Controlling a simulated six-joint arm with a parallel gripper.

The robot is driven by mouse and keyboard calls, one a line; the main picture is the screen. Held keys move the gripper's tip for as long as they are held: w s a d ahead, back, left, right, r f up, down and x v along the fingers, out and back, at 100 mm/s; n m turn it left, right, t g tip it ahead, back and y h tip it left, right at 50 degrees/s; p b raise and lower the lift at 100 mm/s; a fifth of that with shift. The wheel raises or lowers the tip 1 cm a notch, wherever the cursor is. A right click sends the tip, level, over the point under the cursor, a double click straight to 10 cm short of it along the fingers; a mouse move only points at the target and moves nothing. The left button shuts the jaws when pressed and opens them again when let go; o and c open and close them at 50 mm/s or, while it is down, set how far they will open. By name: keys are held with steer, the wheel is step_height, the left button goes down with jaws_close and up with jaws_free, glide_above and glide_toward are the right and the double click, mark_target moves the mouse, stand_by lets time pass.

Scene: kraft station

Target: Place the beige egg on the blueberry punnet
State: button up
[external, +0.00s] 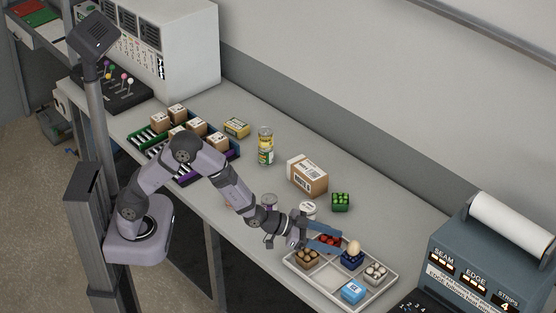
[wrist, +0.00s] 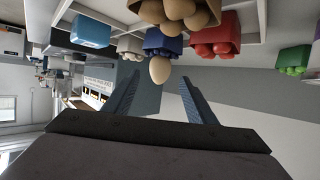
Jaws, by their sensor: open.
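The beige egg (external: 354,247) sits on top of the dark blue blueberry punnet (external: 352,259), which stands in a compartment of the divided tray (external: 287,265). In the wrist view, which looks upside down, the egg (wrist: 159,70) shows against the blue punnet (wrist: 162,40). My gripper (external: 338,240) is open, beside the egg on its left, with its two fingers pointing toward it. In the wrist view the egg appears in the gap between the fingertips (wrist: 160,77), with space on both sides. I see no finger touching the egg.
The tray also holds a red punnet (external: 330,241), a brown punnet (external: 307,256), a pale punnet (external: 375,272) and a light blue box (external: 352,290). A green punnet (external: 340,202) and a cardboard box (external: 307,175) stand behind. A label machine (external: 480,250) is at right.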

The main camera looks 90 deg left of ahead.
steer(key=shift+b+v, duration=0.4)
steer(key=shift+v, duration=1.85)
steer(key=s+f+g, duration=0.2)
steer(key=s, duration=0.3)
steer(key=s+f+g, duration=0.2)
steer(key=s+g, duration=0.1)
steer(key=s, duration=0.3)
steer(key=s+f+g, duration=0.2)
steer(key=s, duration=0.3)
steer(key=shift+s+a+f+g, duration=0.2)
steer(key=shift+s+a+g, duration=0.1)
steer(key=shift+s+a, duration=0.1)
steer(key=s+a+f+g, duration=0.1)
steer(key=s+g, duration=0.5)
steer(key=s, duration=1.2)
steer(key=shift+r, duration=0.15)
